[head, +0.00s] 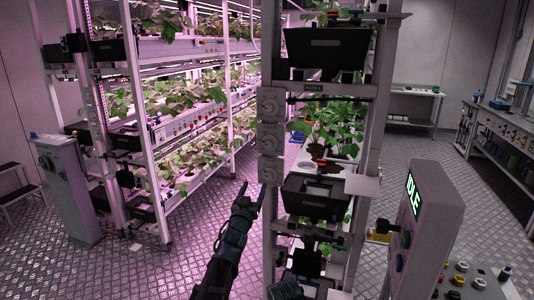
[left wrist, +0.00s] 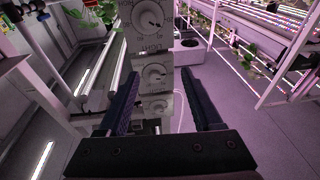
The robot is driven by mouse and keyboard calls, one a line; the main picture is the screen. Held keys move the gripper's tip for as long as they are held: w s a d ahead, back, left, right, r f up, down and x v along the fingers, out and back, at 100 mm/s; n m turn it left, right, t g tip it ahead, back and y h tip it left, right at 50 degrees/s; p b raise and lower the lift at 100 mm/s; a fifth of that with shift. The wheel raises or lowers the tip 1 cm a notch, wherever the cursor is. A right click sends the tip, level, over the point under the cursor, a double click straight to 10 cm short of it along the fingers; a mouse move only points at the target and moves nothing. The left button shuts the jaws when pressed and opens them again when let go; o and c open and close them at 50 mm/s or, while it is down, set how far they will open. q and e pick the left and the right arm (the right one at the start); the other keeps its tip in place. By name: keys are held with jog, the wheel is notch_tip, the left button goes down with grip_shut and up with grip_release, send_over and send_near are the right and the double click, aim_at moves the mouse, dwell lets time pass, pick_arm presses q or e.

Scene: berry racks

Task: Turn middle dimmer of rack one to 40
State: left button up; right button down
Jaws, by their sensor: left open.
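Rack one (head: 280,75) stands at the centre of the head view with a "RACK 1" label. On its left post sit three pale dimmer boxes in a column: top (head: 270,104), middle (head: 270,139) and bottom (head: 269,170). The left wrist view shows the dials too, with the middle dimmer (left wrist: 155,75) between and beyond my fingertips and the top dimmer (left wrist: 149,22) above it. Its scale is too small to read. My left gripper (head: 251,188) is open and empty, below and left of the dimmers, apart from them. My right gripper is not seen.
A lit plant rack (head: 190,48) stands to the left across a clear aisle. Black crates (head: 327,48) and plants fill rack one. A grey console (head: 427,230) reading "IDLE" stands at the right front, and another grey post (head: 68,190) at the left.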

aim_at(268, 146)
pick_arm(q)
jog(key=w+d+r+h+p, duration=0.1)
jog(key=w+r, duration=0.2)
jog(key=w, duration=0.1)
jog(key=w+d+r+m+t+h+p, duration=0.1)
jog(key=w+d+r+p, duration=0.1)
jog(key=w+r, duration=0.1)
jog(key=w+d+r+p, duration=0.1)
jog(key=w+r+p, duration=0.1)
jog(key=w, duration=0.3)
jog(key=shift+w+d+r+t+h, duration=0.1)
jog(key=shift+w+r+t+h, duration=0.1)
jog(key=shift+r, duration=0.15)
jog(key=shift+w+d+r+t+h, duration=0.1)
jog(key=shift+r+t+h, duration=0.1)
jog(key=shift+r, duration=0.15)
jog(key=shift+s, duration=0.1)
jog(key=shift+c, duration=0.4)
grip_shut()
